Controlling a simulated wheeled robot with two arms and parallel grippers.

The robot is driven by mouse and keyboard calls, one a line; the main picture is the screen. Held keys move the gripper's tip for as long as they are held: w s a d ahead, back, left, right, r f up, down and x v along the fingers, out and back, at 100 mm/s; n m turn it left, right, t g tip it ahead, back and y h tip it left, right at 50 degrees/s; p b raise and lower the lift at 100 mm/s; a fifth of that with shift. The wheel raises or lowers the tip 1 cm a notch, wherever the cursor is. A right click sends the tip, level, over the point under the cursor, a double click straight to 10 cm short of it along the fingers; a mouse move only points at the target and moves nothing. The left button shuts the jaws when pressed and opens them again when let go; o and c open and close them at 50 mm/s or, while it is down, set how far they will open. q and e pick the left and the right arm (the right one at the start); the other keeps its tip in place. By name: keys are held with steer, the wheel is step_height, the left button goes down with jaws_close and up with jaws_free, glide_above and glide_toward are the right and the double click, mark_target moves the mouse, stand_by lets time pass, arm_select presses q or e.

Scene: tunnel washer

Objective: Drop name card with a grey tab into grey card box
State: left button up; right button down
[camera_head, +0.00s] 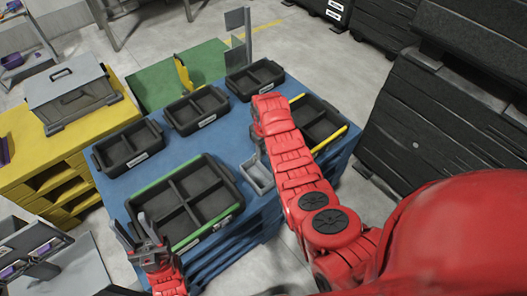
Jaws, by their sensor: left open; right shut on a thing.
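A small light-grey open box (258,178), which looks like the grey card box, sits at the right front edge of the blue table. My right arm reaches in from the right, and its gripper (259,145) points down just above and behind this box. The gripper is mostly hidden by its own red wrist. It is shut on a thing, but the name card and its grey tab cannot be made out. My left gripper (147,240) is open and empty at the front left corner of the large divided bin (212,228).
The blue table (152,184) also carries black bins (128,147) (197,109) (255,77) and a yellow-edged bin (325,126). A grey toolbox (72,92) stands on a yellow stand at left. Dark stacked crates (425,115) stand at right.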

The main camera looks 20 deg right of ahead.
step_height(320, 180, down, 7)
steer(key=b, duration=0.4)
steer(key=shift+s+a+r, duration=0.15)
steer(key=shift+c, duration=1.8)
jaws_free()
steer(key=shift+r, duration=0.15)
step_height(320, 180, up, 17)
steer(key=p, duration=0.3)
steer(key=shift+p, duration=0.35)
